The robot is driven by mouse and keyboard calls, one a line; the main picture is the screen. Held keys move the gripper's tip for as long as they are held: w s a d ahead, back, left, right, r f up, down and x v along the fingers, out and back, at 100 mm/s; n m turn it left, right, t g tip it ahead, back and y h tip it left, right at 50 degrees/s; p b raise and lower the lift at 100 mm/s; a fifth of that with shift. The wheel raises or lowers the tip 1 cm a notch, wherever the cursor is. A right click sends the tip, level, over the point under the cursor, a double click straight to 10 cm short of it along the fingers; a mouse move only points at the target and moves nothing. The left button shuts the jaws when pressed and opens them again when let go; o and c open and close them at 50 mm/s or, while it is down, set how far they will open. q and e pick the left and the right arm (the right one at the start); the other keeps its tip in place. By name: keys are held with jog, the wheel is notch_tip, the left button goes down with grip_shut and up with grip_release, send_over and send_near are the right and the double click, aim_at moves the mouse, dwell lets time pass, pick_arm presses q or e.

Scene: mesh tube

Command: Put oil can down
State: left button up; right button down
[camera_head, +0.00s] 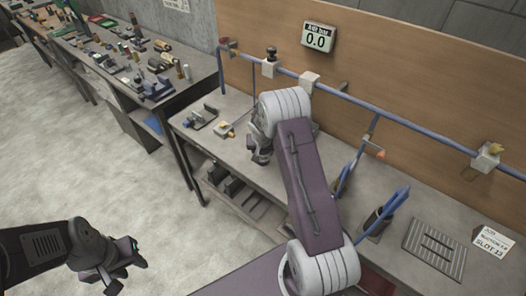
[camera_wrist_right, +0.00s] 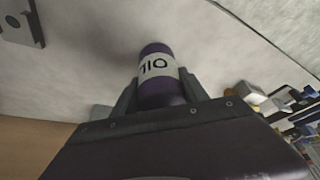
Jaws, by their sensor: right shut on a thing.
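My right gripper (camera_wrist_right: 158,96) is shut on the oil can (camera_wrist_right: 157,52), a purple cylinder with a pale band lettered OIL. A finger lies on each side of the can. Beyond the can's far end is a grey surface with a soft shadow; I cannot tell whether they touch. In the head view, my right gripper (camera_head: 261,152) is over the workbench (camera_head: 240,165), mostly behind its own wrist, and the can is hidden. My left gripper (camera_head: 130,273) is open and empty, low at the left above the floor.
A blue pipe (camera_head: 400,122) runs along the back board under a gauge reading 0.0 (camera_head: 319,38). Small parts (camera_head: 200,118) sit at the bench's left end. A blue-handled tool in a holder (camera_head: 378,221), a slotted plate (camera_head: 436,248) and a SLOT 13 card (camera_head: 493,241) are at right.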

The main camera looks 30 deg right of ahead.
jog(key=shift+w, duration=0.1)
jog(key=shift+s+f+b, duration=0.2)
jog(key=shift+b, duration=0.2)
jog(key=c, duration=0.6)
grip_release()
jog(key=shift+w, duration=0.1)
jog(key=shift+r, duration=0.15)
